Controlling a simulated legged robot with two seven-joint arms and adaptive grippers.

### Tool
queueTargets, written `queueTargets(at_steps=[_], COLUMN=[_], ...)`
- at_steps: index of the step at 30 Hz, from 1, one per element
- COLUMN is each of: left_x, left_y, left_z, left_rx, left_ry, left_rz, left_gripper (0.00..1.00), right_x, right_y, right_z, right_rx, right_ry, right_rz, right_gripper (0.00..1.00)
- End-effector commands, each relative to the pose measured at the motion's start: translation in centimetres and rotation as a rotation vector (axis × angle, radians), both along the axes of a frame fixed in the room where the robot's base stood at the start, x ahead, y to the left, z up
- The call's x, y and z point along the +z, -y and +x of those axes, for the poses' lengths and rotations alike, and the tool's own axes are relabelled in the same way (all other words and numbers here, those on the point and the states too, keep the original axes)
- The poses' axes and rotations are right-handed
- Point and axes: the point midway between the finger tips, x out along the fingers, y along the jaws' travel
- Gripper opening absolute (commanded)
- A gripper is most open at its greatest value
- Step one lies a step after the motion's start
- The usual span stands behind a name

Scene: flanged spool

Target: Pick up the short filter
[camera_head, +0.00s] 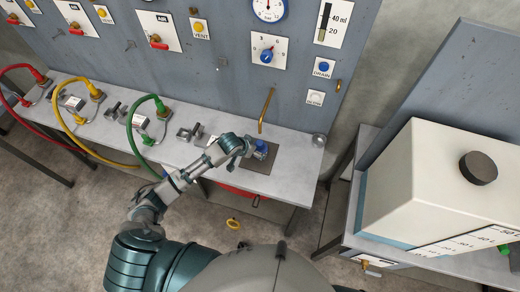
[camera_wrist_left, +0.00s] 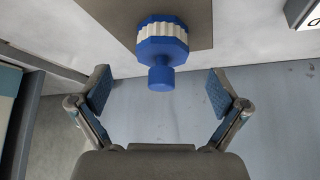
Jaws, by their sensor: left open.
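The short filter (camera_wrist_left: 162,40) is blue with a ribbed white band and a narrower blue stem pointing towards my left gripper (camera_wrist_left: 160,93). In the wrist view it is beyond the open fingers, roughly centred between them and not touched. In the head view the blue filter (camera_head: 261,147) is on a dark grey plate (camera_head: 263,163) near the right end of the bench, partly hidden by my gripper. My left gripper (camera_head: 249,147) is open and empty, just left of the filter. My right gripper does not show.
A brass spout (camera_head: 266,108) hangs just behind the filter. A grey knob (camera_head: 320,140) is at the bench's right end. Metal fittings (camera_head: 188,133) and green, yellow and red hoses are on the left. A large white tank (camera_head: 435,185) stands right. A ring (camera_head: 233,223) lies on the floor.

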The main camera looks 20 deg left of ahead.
Motion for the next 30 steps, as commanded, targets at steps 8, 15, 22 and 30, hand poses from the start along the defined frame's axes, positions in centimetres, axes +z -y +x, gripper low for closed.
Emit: queueTargets(at_steps=[8,15,22,30], left_x=[-2.1,-4.9,-5.6,-5.6], left_y=[0.5,1.4,1.5,1.5], left_z=[1.3,3.6,3.9,3.9], left_rx=[0.001,0.001,0.000,0.000], left_ry=[0.000,0.000,0.002,0.001], left_rz=[0.000,0.000,0.000,0.001], left_gripper=[0.99,0.99,0.99,0.56], right_x=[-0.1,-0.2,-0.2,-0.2], right_y=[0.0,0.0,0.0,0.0], right_z=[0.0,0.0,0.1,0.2], right_rx=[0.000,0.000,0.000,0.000], right_ry=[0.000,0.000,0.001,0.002], right_rz=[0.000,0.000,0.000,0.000], right_gripper=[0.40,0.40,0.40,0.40])
